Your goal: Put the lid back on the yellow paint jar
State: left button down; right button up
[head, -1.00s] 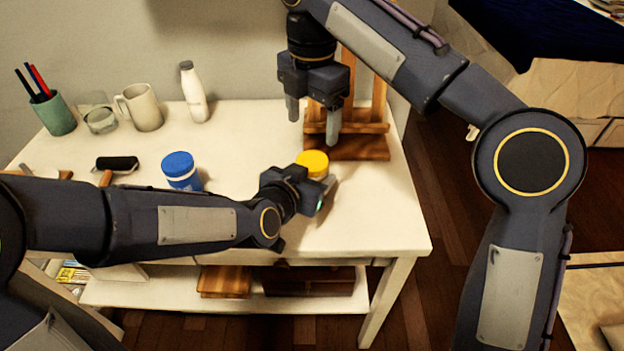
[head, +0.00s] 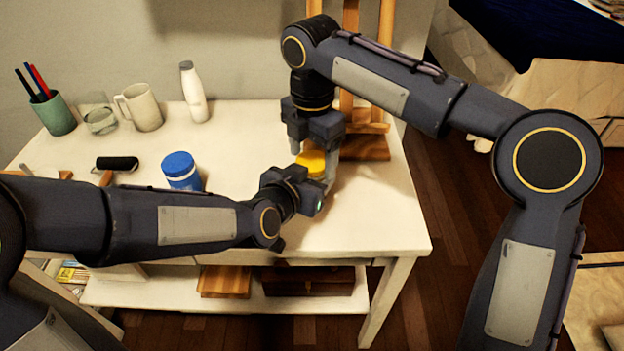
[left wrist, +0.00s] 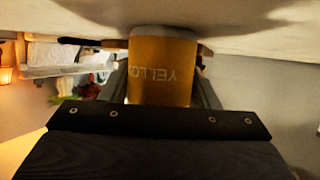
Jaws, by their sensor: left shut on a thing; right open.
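The yellow paint jar (left wrist: 162,72) is between my left gripper's fingers, with its lettering upside down in the left wrist view. My left gripper (head: 318,190) is shut on it at the table's right part. In the head view the jar's round yellow top (head: 311,162) shows just beyond the left gripper. It looks like a lid sitting on the jar, but I cannot tell how firmly it is seated. My right gripper (head: 314,160) points down, open, with a finger on each side of the yellow top. Whether the fingers touch it is unclear.
A blue-lidded jar (head: 181,171) stands left of the yellow one. A black roller (head: 117,163), mug (head: 141,106), glass (head: 100,118), white bottle (head: 194,92) and pen cup (head: 52,112) are farther left. A wooden easel (head: 365,145) stands close behind my right gripper. The table's front right (head: 370,225) is clear.

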jog(key=c, duration=1)
jog(key=m, duration=0.6)
jog(key=shift+m, duration=0.4)
jog(key=o, duration=1.1)
jog(key=shift+r, duration=2.3)
jog(key=shift+c, duration=0.5)
